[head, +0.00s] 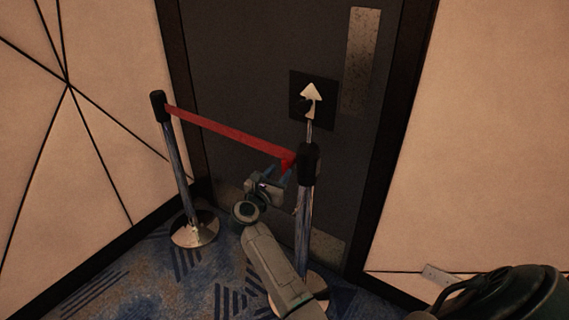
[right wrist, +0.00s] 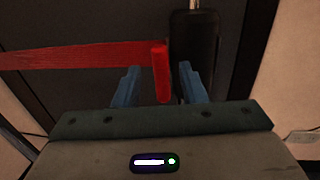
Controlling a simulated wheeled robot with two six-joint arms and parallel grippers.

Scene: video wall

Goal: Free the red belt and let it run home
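The red belt (head: 232,132) is stretched across a dark door, from the black head of the left post (head: 157,106) to the black head of the right post (head: 309,162). My right gripper (head: 278,174) is just below the belt's right end, beside the right post. In the right wrist view its two blue fingers (right wrist: 158,86) stand apart. The belt's red end piece (right wrist: 161,72) shows between them, against the right post's black head (right wrist: 194,50). I cannot tell whether either finger touches it. My left gripper is not in view.
The door has a dark plate with a pale arrow-shaped piece (head: 311,95) behind the right post. The left post's round metal base (head: 194,229) stands on the patterned blue carpet. Beige panelled walls (head: 85,130) close in both sides.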

